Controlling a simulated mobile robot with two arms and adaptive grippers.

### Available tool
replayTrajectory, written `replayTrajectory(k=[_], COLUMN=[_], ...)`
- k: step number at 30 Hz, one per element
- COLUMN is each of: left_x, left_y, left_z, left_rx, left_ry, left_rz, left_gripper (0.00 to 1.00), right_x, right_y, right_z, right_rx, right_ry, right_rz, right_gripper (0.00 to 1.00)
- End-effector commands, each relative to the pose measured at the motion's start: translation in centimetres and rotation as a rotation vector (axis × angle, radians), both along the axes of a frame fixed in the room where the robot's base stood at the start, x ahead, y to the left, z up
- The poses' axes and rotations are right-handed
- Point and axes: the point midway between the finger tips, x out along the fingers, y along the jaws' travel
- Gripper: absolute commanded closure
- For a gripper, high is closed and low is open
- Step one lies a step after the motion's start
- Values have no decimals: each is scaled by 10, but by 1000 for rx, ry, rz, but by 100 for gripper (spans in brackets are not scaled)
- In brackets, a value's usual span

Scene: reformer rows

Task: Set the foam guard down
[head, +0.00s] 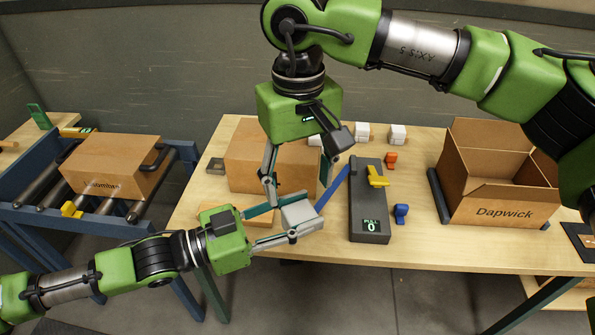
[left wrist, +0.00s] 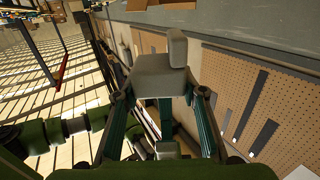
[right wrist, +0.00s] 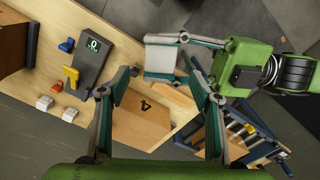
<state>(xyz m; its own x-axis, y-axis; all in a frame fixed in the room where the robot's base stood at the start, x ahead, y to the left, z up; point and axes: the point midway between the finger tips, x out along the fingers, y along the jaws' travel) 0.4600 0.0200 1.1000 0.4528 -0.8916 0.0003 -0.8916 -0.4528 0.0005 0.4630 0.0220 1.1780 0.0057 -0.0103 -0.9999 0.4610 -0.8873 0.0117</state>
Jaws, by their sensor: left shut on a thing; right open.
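The foam guard (head: 300,214) is a pale grey block, seen as an L shape in the left wrist view (left wrist: 160,75). My left gripper (head: 284,222) is shut on it and holds it up near the table's front edge, left of the dark device. My right gripper (head: 298,192) is open and empty, pointing down just above the foam guard. In the right wrist view the foam guard (right wrist: 160,55) shows beyond the open fingers, between and past their tips. Contact between the right fingers and the guard cannot be told.
On the wooden table (head: 415,250) stand a closed carton (head: 245,160), a dark device (head: 368,215) with a yellow lever and display, orange (head: 390,160) and blue (head: 401,213) clips, small white blocks (head: 397,134) and an open Dapwick box (head: 500,208). A roller conveyor (head: 85,215) bears another carton (head: 110,166).

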Motion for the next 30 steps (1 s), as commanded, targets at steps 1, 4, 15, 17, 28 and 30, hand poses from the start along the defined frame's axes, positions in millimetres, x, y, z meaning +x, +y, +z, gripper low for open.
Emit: replayTrajectory(k=[1,4,15,17,28,30], left_x=[0,0,0,0,0,0], left_y=[0,0,0,0,0,0], left_z=[0,0,0,0,0,0], left_rx=[0,0,0,0,0,0], left_ry=[0,0,0,0,0,0], left_rz=[0,0,0,0,0,0], left_gripper=[77,77,77,77,77,77], right_x=[0,0,0,0,0,0], right_y=[-1,-1,0,0,0,0], right_z=[-10,-29,-90,-95,-102,-102], right_rx=[0,1,3,4,4,4], right_ry=[3,5,5,4,2,2], right_rz=[-1,-2,-3,-3,-3,-3], right_gripper=[42,42,42,42,42,49])
